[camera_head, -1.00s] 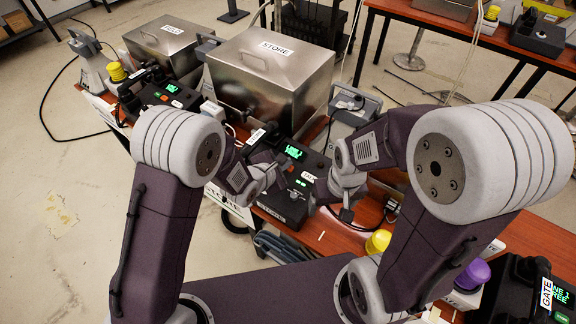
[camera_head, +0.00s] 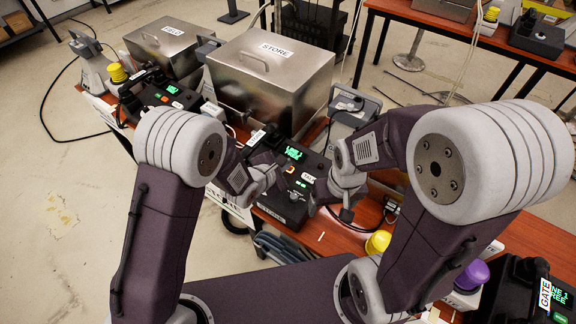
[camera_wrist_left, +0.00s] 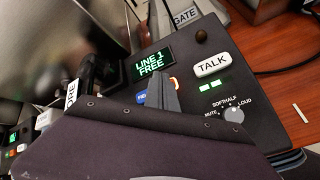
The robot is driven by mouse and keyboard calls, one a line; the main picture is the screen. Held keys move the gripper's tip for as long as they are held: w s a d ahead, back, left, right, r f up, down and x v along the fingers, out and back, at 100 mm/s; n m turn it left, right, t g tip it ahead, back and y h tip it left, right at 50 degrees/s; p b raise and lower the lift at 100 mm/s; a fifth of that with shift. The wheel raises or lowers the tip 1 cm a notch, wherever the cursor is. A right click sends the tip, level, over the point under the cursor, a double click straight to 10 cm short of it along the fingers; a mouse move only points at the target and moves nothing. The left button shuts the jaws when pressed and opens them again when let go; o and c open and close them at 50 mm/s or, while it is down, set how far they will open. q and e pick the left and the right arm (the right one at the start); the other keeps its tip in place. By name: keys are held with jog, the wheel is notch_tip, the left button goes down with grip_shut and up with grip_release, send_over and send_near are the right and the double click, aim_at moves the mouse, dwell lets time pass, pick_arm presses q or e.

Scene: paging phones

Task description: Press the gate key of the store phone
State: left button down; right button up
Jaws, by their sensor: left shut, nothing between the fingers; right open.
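The store phone (camera_head: 280,208) is a dark console on the orange table, in front of the metal box labelled STORE. In the left wrist view its screen (camera_wrist_left: 160,65) reads LINE 1 FREE. The white TALK key (camera_wrist_left: 212,65) and a volume knob (camera_wrist_left: 233,115) are to the right. A blue key (camera_wrist_left: 141,98) shows beside my left gripper (camera_wrist_left: 165,88), which is shut, empty and over the keys; an orange key is partly hidden behind it. I cannot tell which key is gate, or whether the fingertips touch one. My right gripper (camera_head: 318,206) is open at the phone's right side.
The STORE box (camera_head: 270,80) stands behind the phone. Another phone (camera_head: 160,100) is to the left. At lower right is a phone labelled GATE (camera_head: 545,293), near purple (camera_head: 473,274) and yellow (camera_head: 378,242) domes. A white GATE label (camera_wrist_left: 185,17) shows behind the store phone.

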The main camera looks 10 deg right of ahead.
pick_arm(q)
jog(key=r+p, duration=0.1)
jog(key=r, duration=0.1)
jog(key=r+p, duration=0.4)
jog(key=shift+s+a, duration=0.3)
jog(key=shift+s, duration=0.05)
